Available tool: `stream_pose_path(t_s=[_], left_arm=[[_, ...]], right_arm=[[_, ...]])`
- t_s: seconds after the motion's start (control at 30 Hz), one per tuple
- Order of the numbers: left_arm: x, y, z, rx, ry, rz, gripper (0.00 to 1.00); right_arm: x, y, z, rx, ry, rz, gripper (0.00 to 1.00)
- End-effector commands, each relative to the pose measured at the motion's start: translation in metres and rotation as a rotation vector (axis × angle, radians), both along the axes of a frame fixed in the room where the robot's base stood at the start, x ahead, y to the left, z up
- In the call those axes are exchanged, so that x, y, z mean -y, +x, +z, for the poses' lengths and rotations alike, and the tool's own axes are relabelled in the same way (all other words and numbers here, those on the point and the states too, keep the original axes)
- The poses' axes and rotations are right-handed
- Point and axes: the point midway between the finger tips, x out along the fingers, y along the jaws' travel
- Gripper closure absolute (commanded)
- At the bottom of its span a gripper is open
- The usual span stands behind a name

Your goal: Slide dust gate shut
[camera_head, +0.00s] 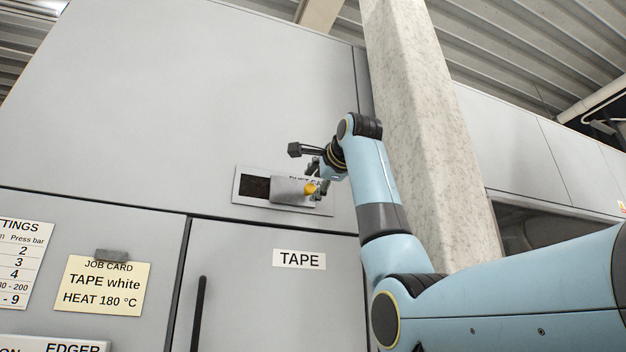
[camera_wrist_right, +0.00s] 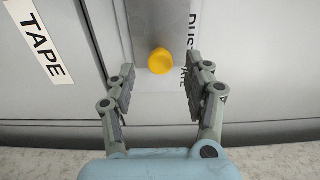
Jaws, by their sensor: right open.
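The dust gate (camera_head: 286,190) is a grey sliding plate in a light frame on the machine's front. It covers the middle of the frame, and a dark opening (camera_head: 256,187) shows to its left. A yellow knob (camera_head: 309,189) stands out at the plate's right part. My right gripper (camera_head: 317,180) is at the knob. In the right wrist view my right gripper (camera_wrist_right: 160,66) is open, with the yellow knob (camera_wrist_right: 160,61) between its fingertips and a gap on both sides. The gate plate (camera_wrist_right: 160,22) shows beyond it. The "DUST GATE" lettering is partly hidden. My left gripper is out of view.
A TAPE label (camera_head: 299,260) is on the door below the gate, with a dark vertical handle (camera_head: 198,313) to its left. A job card (camera_head: 100,286) hangs further left. A pale column (camera_head: 432,130) stands behind my right arm. The panel left of the gate is clear.

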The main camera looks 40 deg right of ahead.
Motion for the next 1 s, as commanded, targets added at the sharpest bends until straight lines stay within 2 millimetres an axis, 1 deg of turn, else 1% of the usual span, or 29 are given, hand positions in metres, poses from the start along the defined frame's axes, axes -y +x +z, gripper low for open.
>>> stream_pose_path(t_s=[0.03, 0.1, 0.2, 0.47, 0.57, 0.87, 1.0], left_arm=[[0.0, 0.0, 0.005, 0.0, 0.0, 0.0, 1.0], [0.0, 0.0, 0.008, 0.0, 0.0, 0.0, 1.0], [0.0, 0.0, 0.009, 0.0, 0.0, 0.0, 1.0], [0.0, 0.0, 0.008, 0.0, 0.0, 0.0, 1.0], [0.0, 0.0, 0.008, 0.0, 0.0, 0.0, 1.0], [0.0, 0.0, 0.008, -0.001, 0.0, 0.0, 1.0], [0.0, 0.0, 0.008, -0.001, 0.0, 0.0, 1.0]], right_arm=[[0.001, 0.006, 0.002, -0.002, 0.0, 0.0, 0.48], [0.003, 0.013, 0.001, -0.002, 0.0, 0.0, 0.48], [0.004, 0.018, 0.0, -0.001, 0.0, 0.0, 0.48], [0.004, 0.019, -0.001, 0.0, 0.0, 0.0, 0.48], [0.004, 0.019, -0.001, 0.0, 0.0, 0.0, 0.6], [0.004, 0.019, -0.001, -0.001, 0.0, 0.0, 0.99], [0.004, 0.019, -0.001, -0.001, 0.0, 0.001, 1.0]])
